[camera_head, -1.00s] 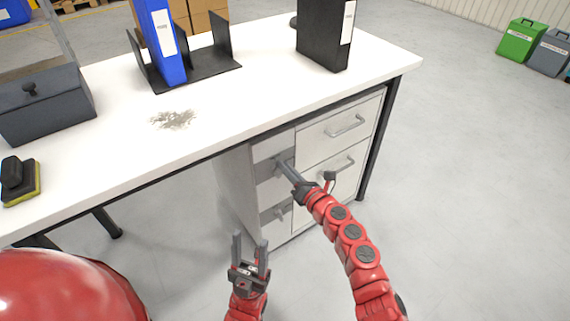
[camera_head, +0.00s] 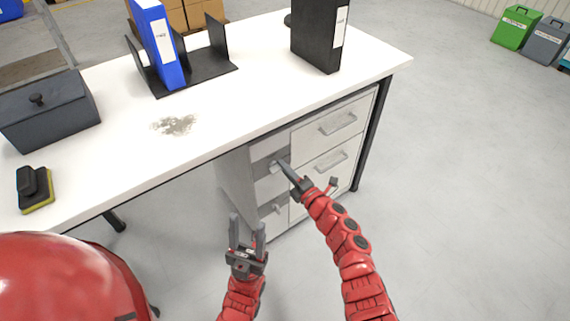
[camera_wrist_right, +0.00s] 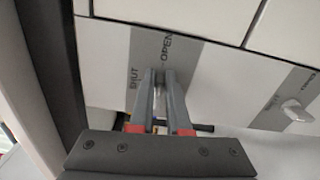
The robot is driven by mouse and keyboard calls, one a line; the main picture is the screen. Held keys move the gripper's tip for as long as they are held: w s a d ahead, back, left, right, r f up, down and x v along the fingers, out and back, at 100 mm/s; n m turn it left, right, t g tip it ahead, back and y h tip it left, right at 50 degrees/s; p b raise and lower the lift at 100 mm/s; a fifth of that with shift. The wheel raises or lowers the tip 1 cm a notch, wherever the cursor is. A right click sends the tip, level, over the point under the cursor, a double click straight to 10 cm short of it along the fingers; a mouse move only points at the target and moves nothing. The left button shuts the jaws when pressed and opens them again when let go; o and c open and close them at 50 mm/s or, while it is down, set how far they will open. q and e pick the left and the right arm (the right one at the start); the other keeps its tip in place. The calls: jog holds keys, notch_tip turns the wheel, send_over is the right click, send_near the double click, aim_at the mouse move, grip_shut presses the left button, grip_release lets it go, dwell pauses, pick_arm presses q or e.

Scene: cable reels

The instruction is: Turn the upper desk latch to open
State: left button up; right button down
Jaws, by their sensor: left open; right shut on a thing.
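The desk's drawer cabinet has an upper latch (camera_head: 274,165) on a grey plate at its left side. My right gripper (camera_head: 282,165) is at this upper latch, shut on it. In the right wrist view the latch (camera_wrist_right: 160,97) sits between my two fingers (camera_wrist_right: 160,78). The plate (camera_wrist_right: 150,50) behind bears the words SHUT and OPEN, left and right of the fingertips. A lower latch (camera_head: 272,208) on a second grey plate is free; it also shows in the right wrist view (camera_wrist_right: 297,110). My left gripper (camera_head: 247,228) is open and empty, in front of the cabinet.
The white desk top (camera_head: 240,105) holds a dark box (camera_head: 50,112), a brush (camera_head: 35,188), a blue binder (camera_head: 158,45) in a black rack and a black binder (camera_head: 318,35).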

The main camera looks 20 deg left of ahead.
jog(key=shift+s+a+f+m, duration=0.25)
jog(key=shift+s+f+m, duration=0.1)
jog(key=shift+m, duration=0.15)
jog(key=shift+f+p, duration=0.1)
jog(key=shift+p, duration=0.2)
jog(key=c, duration=1.1)
grip_release()
jog(key=shift+o, duration=1.1)
jog(key=shift+r, duration=0.2)
jog(key=shift+w, duration=0.1)
jog(key=shift+d, duration=0.1)
jog(key=p+v, duration=0.3)
jog(key=v, duration=1.4)
